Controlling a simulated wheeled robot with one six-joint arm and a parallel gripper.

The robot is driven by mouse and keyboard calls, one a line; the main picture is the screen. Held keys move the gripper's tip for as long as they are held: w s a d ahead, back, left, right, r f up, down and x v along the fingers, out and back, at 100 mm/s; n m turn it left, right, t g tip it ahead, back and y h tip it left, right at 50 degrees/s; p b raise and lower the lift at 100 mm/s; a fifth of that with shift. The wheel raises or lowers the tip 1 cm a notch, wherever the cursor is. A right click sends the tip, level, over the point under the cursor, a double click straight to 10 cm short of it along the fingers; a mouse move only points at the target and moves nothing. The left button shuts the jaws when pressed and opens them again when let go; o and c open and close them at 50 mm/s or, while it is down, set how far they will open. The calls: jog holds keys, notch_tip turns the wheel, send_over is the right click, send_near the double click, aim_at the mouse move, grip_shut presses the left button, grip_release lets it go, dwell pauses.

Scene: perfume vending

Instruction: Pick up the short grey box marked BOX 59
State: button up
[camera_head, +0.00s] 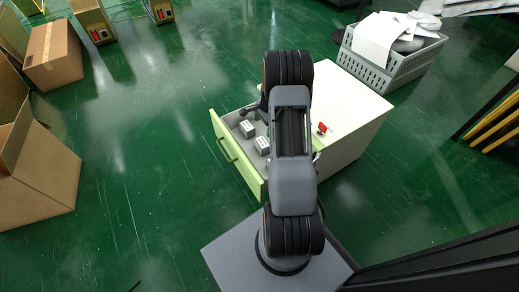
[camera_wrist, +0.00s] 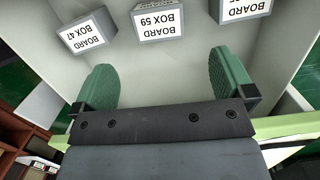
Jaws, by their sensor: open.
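The short grey box marked BOX 59 (camera_wrist: 158,22) lies in the open drawer (camera_head: 228,146), in the top middle of the wrist view, its label upside down. A similar box marked BOX 47 (camera_wrist: 90,36) is to its left, and a third box (camera_wrist: 243,8) with its number cut off is to its right. My gripper (camera_wrist: 162,64) is open and empty. Its two green fingers point toward BOX 59, which shows beyond and between the tips, apart from them. In the head view two grey boxes (camera_head: 247,129) show in the drawer; their labels are too small to read.
The drawer's front and side walls rise around the boxes. The white cabinet top (camera_head: 350,105) carries a small red item (camera_head: 322,128). A grey crate (camera_head: 385,62) stands behind. Cardboard boxes (camera_head: 53,55) stand at left. Green floor between is clear.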

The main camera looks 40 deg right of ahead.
aim_at(262, 141)
jog(key=f+b, duration=0.1)
jog(key=f, duration=0.2)
jog(key=f+b, duration=0.1)
jog(key=f, duration=0.2)
jog(key=f+b, duration=0.1)
jog(key=f, duration=0.2)
jog(key=shift+w+a+f, duration=0.1)
jog(key=shift+a+f, duration=0.1)
jog(key=shift+a, duration=0.15)
jog(key=f+b, duration=0.2)
jog(key=f, duration=0.1)
jog(key=f+b, duration=0.1)
jog(key=f, duration=0.1)
jog(key=shift+s+a+f+b, duration=0.15)
jog(key=shift+s+a+b, duration=0.1)
jog(key=shift+b, duration=0.1)
jog(key=c, duration=0.9)
jog(key=shift+w, duration=0.1)
